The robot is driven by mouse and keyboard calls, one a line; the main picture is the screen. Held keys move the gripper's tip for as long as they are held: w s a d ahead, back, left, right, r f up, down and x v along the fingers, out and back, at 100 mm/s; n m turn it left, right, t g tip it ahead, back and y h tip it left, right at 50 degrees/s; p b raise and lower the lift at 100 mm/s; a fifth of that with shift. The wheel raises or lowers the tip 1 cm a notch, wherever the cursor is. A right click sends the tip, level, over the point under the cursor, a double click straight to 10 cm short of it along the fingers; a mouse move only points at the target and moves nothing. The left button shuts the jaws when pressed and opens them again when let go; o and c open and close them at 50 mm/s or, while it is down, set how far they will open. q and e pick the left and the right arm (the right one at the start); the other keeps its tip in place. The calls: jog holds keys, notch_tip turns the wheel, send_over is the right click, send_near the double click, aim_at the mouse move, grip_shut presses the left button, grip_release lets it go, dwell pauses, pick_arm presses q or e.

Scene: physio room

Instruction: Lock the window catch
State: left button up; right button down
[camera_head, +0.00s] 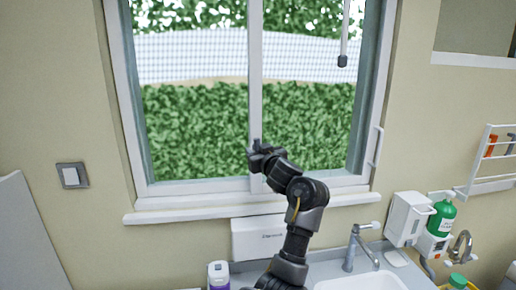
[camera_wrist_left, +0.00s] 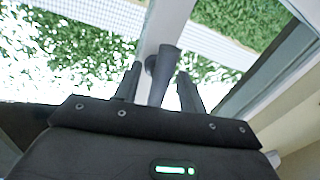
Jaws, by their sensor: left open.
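The window (camera_head: 190,125) has white frames and a central upright (camera_head: 255,70). The window catch (camera_wrist_left: 164,66) is a dark grey lever with a rounded base on the white upright in the left wrist view. My left gripper (camera_head: 257,152) is at the lower part of the central upright in the head view, where I cannot separate the catch from the fingers. In the wrist view the left gripper (camera_wrist_left: 158,88) is open, with one finger on each side of the lever. I cannot tell whether either finger touches it. My right gripper is not in view.
Below the sill (camera_head: 190,213) are a white box (camera_head: 258,237), a tap (camera_head: 355,245) and a sink (camera_head: 362,284). White dispensers (camera_head: 408,218) and a green bottle (camera_head: 442,215) are at the right. A wand (camera_head: 343,60) hangs before the right pane.

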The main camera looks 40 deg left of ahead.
pick_arm(q)
jog(key=shift+w+f, duration=0.1)
jog(key=shift+w, duration=0.1)
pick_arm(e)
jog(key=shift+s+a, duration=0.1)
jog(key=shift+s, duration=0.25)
pick_arm(q)
jog(key=c, duration=0.7)
jog(key=shift+m, duration=0.8)
jog(key=shift+c, duration=0.6)
jog(key=o, duration=0.7)
jog(key=shift+c, duration=0.2)
jog(key=shift+o, duration=0.8)
jog(key=shift+s, duration=0.15)
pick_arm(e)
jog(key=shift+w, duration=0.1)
